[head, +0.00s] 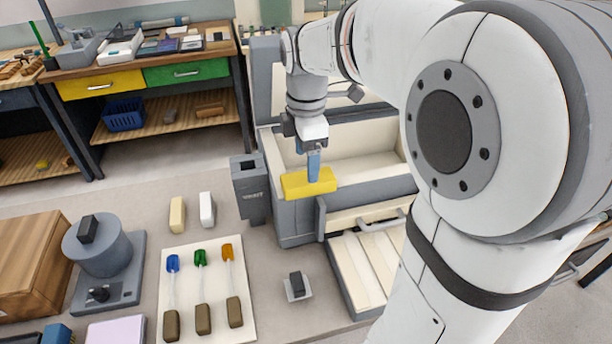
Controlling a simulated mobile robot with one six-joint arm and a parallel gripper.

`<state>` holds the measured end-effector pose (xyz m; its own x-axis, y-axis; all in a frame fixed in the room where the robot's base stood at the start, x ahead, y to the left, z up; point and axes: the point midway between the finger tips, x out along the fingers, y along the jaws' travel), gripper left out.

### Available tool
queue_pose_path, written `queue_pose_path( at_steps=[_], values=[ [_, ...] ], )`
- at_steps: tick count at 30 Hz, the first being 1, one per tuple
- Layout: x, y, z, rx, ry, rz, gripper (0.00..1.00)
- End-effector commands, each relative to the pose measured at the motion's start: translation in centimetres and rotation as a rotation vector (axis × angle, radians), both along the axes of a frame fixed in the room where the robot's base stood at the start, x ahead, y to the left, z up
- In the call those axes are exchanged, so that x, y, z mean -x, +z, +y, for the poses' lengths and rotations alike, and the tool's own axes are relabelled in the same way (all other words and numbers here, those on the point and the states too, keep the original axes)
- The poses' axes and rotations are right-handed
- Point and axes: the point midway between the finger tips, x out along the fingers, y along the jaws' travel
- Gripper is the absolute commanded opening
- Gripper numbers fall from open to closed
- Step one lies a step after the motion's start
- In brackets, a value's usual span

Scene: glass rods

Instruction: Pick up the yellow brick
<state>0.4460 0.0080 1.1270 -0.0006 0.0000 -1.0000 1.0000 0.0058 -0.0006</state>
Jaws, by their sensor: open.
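The yellow brick (295,186) is a long block lying on the near-left part of a grey and cream cabinet with an open top (296,228). My gripper (312,172) points down over the brick, right of its middle. One blue finger shows clearly and covers part of the brick; the other finger is mostly hidden. The gripper is open. I cannot tell whether the fingers touch the brick or straddle it.
A grey bin (250,190) stands just left of the brick. A cream block (177,215) and a white block (207,209) stand further left. A white board (184,255) with glass rods lies in front. An open drawer (362,265) juts out below the cabinet.

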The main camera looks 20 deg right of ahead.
Motion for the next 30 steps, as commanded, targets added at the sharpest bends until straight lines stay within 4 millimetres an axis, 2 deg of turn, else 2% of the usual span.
queue_pose_path(
  at_steps=[9,18,30],
  values=[
    [0.4,-4.4,0.3,0.000,-0.002,0.003,0.71],
    [0.3,-4.8,0.3,0.000,-0.003,-0.001,0.71],
    [0.4,-4.8,0.2,0.000,-0.004,-0.001,0.38]
  ],
)
